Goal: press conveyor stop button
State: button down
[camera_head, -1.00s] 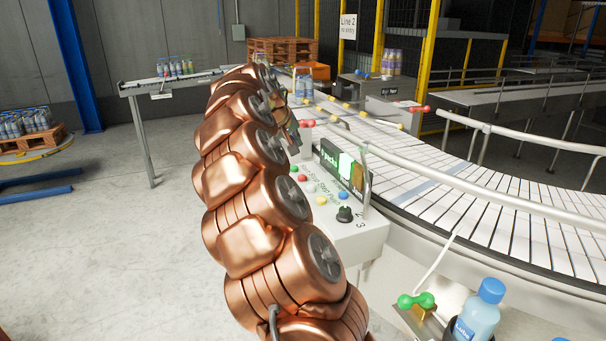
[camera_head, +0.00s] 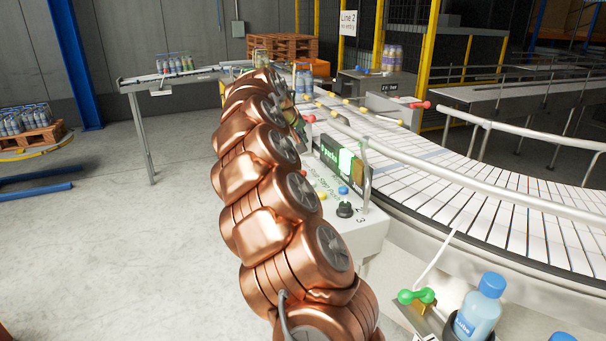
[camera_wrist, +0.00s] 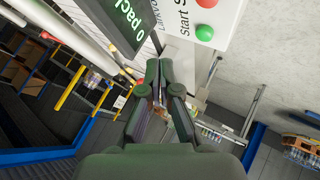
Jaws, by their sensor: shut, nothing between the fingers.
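The white control panel (camera_head: 362,232) stands beside the conveyor, right of my arm in the head view. The wrist view shows its red button (camera_wrist: 207,3), cut by the top edge, and a green button (camera_wrist: 204,33). Printed words near them read "Start S...", then are cut off. I cannot make the gripper out clearly in the head view.
The panel also carries a lit display (camera_head: 345,165), a blue button (camera_head: 343,190), a yellow button (camera_head: 321,196) and a black knob (camera_head: 344,210). The curved conveyor (camera_head: 470,190) and its rail lie to the right. A blue-capped bottle (camera_head: 480,308) stands at front right. Open floor lies left.

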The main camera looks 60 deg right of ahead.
jog(key=shift+f+b, duration=1.85)
jog(key=shift+f, duration=1.8)
jog(key=shift+f, duration=0.1)
jog(key=shift+f, duration=0.35)
jog(key=shift+w+f+b, duration=0.1)
jog(key=shift+f+b, duration=0.3)
jog(key=shift+f, duration=0.15)
jog(key=shift+r, duration=0.2)
jog(key=shift+r+p, duration=0.5)
jog(key=shift+r, duration=0.3)
jog(key=shift+r, duration=0.1)
jog(key=shift+r+p, duration=1.25)
jog(key=shift+r, duration=1.15)
